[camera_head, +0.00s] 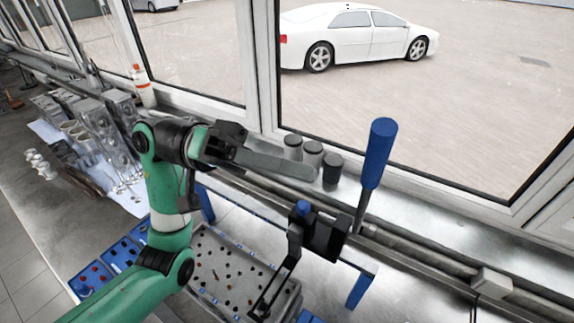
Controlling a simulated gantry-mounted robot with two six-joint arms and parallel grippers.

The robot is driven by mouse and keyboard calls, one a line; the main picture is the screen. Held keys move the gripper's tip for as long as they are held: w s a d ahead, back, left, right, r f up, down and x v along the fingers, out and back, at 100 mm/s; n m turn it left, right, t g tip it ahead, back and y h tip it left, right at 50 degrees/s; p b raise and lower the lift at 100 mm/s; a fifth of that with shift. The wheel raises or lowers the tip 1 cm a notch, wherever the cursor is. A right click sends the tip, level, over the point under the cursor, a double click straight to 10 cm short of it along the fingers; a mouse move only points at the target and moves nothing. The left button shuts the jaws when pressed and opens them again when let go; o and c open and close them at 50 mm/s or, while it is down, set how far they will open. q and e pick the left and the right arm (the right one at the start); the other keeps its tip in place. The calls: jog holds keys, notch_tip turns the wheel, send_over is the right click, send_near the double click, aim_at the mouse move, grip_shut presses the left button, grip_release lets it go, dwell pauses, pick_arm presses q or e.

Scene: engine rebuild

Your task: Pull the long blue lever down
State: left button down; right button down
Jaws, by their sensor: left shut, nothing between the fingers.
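The long blue lever (379,153) stands nearly upright, leaning slightly right, with a thick blue handle on a thin dark shaft. Its shaft runs down beside a black clamp mechanism (322,234) with a small blue knob, mounted on a blue-legged frame. My left gripper (312,172) comes in from the left on a green arm. Its fingers are shut and empty, pointing right, and in the picture their tips end a little left of the lever handle, apart from it. My right gripper is not in view.
Several small cylindrical jars (313,154) stand on the sill behind my gripper. A grey perforated plate (227,268) lies below the frame. Engine parts (105,140) and a white-red bottle (143,86) are at left. Windows line the back; the sill right of the lever is mostly clear.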

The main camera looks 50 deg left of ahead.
pick_arm(q)
jog(key=d+f+p, duration=0.2)
jog(key=d+p, duration=0.1)
jog(key=d, duration=0.3)
jog(key=shift+s+d, duration=0.2)
jog(key=shift+s, duration=0.1)
dwell(1.4)
